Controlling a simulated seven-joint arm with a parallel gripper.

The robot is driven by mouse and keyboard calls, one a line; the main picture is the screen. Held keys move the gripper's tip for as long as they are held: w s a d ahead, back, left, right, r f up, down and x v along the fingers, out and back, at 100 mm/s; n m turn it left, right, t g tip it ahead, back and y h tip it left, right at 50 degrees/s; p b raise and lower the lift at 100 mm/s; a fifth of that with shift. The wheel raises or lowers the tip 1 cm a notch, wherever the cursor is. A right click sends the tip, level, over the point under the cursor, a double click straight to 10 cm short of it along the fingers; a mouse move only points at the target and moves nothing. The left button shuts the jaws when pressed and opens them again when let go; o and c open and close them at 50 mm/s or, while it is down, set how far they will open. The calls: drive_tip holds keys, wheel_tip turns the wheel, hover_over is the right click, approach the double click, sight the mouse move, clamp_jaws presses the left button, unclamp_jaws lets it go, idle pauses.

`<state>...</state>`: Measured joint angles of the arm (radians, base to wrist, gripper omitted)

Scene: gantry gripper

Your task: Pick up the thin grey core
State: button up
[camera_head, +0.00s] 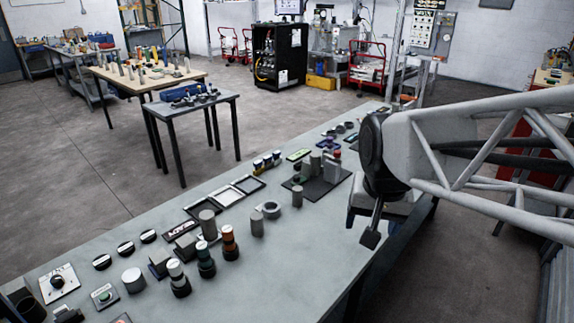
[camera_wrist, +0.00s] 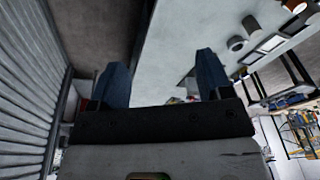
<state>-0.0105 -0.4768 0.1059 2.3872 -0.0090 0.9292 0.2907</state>
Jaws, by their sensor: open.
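Several grey cylinders stand upright on the long pale workbench (camera_head: 330,215) in the head view. A slim grey cylinder (camera_head: 257,222) is near the middle, a similar one (camera_head: 297,196) is farther back, and a taller, wider one (camera_head: 208,225) is to the left. I cannot tell for sure which is the thin grey core. My gripper (camera_head: 372,224) is to the right of them, at the bench's right edge, apart from them. In the wrist view my gripper (camera_wrist: 162,75) shows two blue fingers spread apart, with nothing between them.
A grey ring (camera_head: 271,209) lies beside the slim cylinder. Dark stacked parts (camera_head: 230,243), empty frames (camera_head: 240,186) and a dark plate with blocks (camera_head: 318,185) crowd the bench. The bench top right of the slim cylinders is clear. A smaller table (camera_head: 190,105) stands behind.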

drive_tip(key=w+a+m, duration=0.2)
drive_tip(key=w+m, duration=0.2)
drive_tip(key=w, duration=1.1)
drive_tip(key=m+g, duration=0.2)
drive_tip(key=m, duration=1)
approach(298, 188)
wheel_tip(298, 188, down, 5)
drive_tip(key=shift+s+f, duration=0.15)
drive_tip(key=shift+f, duration=0.1)
drive_tip(key=shift+w+a+f, duration=0.1)
drive_tip(key=shift+w+f, duration=0.15)
drive_tip(key=shift+f, duration=1.3)
